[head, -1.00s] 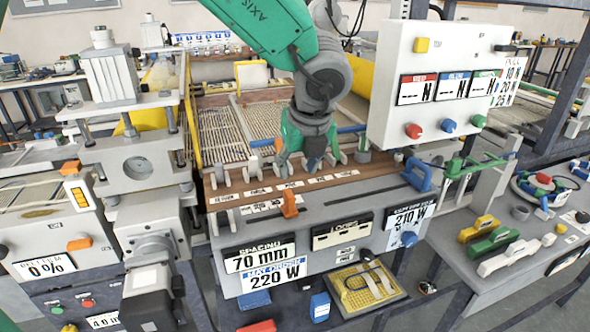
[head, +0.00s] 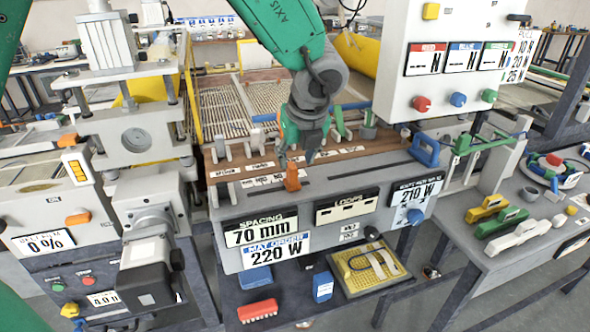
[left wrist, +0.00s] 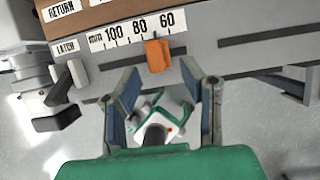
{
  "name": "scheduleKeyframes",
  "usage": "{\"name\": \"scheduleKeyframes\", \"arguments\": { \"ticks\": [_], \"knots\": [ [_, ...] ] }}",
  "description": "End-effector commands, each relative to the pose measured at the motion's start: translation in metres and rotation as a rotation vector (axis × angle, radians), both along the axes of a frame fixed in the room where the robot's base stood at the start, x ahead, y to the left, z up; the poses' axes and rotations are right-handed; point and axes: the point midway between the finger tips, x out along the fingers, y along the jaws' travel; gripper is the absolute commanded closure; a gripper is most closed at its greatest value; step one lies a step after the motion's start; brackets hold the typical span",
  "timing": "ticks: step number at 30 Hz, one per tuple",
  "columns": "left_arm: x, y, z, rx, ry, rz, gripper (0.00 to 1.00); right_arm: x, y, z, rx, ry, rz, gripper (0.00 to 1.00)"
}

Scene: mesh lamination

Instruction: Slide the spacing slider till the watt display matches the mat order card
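The orange spacing slider (head: 292,178) stands in its slot on the grey console, and the spacing display (head: 261,231) reads 70 mm. The mat order card (head: 275,252) reads 220 W. The watt display (head: 417,193) at the console's right reads 210 W. My left gripper (head: 298,158) is just above and behind the slider in the head view. In the left wrist view its fingers (left wrist: 161,80) are spread, with the orange slider (left wrist: 157,55) between and just beyond their tips, near the 80 to 60 marks. No contact is clear. My right gripper is not in view.
A blue handle (head: 426,152) stands on the console right of the slider, beside a second slot. A panel with red, blue and green knobs (head: 458,100) rises at the right. Several pegs stand behind the slider. A yellow mesh board (head: 368,270) lies below.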

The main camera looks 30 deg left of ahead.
Motion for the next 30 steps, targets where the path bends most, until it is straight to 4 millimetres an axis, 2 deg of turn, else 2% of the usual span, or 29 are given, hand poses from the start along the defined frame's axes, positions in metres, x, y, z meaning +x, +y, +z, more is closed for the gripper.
{"name": "scheduleKeyframes", "arguments": {
  "ticks": [3,9,20,23,24,30],
  "knots": [
    [0.005,0.007,-0.021,0.001,0.003,0.000,0.64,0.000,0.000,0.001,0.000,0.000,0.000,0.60],
    [0.011,0.013,-0.040,0.000,0.000,0.001,0.64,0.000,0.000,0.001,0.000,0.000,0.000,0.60],
    [0.012,0.014,-0.045,0.000,-0.002,0.001,0.64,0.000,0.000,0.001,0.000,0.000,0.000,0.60],
    [0.012,0.014,-0.045,-0.001,-0.001,0.001,0.95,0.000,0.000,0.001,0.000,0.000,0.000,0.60],
    [0.012,0.014,-0.045,-0.001,-0.001,0.001,1.00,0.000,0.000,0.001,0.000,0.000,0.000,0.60],
    [0.013,0.013,-0.045,-0.003,-0.001,-0.001,1.00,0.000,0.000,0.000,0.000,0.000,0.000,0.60]
  ]
}}
